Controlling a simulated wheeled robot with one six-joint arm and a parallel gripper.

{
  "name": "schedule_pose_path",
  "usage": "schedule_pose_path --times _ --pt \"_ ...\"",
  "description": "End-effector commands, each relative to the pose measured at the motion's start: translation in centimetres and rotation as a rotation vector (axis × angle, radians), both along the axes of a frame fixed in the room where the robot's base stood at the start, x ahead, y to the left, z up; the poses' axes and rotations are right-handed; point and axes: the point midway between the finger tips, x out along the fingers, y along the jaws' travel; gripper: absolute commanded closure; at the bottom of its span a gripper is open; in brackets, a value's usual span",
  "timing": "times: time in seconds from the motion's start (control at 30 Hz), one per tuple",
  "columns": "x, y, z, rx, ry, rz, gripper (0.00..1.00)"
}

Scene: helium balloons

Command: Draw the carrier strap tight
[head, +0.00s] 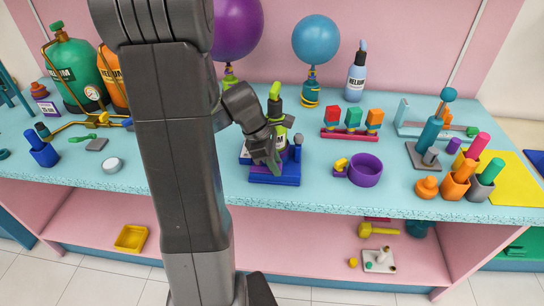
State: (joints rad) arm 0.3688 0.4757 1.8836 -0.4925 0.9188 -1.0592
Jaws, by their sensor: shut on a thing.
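A blue carrier (288,181) stands on the speckled counter near its front edge, just right of my arm. A small lime-green bottle (277,96) with a dark band stands upright in it. My gripper (268,158) points down at the carrier's front, close against the bottle. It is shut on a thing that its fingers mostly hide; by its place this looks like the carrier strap. A purple bit shows by the fingers, but I cannot tell whether it is the strap. How tight the strap sits cannot be seen.
A purple cup (365,171) stands to the right, a rack of coloured blocks (350,134) behind it. Balloons on bottles, purple (238,28) and blue (315,40), stand behind. Green (74,68) and orange helium tanks are at left. Bare counter lies in front of the cup.

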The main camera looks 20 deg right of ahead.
Motion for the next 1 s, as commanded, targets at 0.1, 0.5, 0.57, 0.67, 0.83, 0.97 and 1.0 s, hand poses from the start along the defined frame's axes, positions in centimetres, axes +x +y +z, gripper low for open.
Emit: schedule_pose_path --times 0.1,0.5,0.57,0.67,0.83,0.97,1.0 --pt "-0.3 -0.5 0.0 -0.001 0.001 -0.002 1.0" --pt "-0.4 -0.7 0.0 -0.001 0.001 0.0 1.0" --pt "-0.4 -0.7 0.0 -0.001 0.001 0.0 1.0" --pt "-0.6 -0.9 0.0 -0.001 0.0 -0.001 1.0" --pt "-1.0 -1.6 0.1 0.0 0.001 -0.004 1.0" --pt "-0.9 -1.5 0.0 -0.001 0.001 -0.001 0.53" --pt "-0.9 -1.5 0.0 -0.001 0.0 -0.001 0.53"
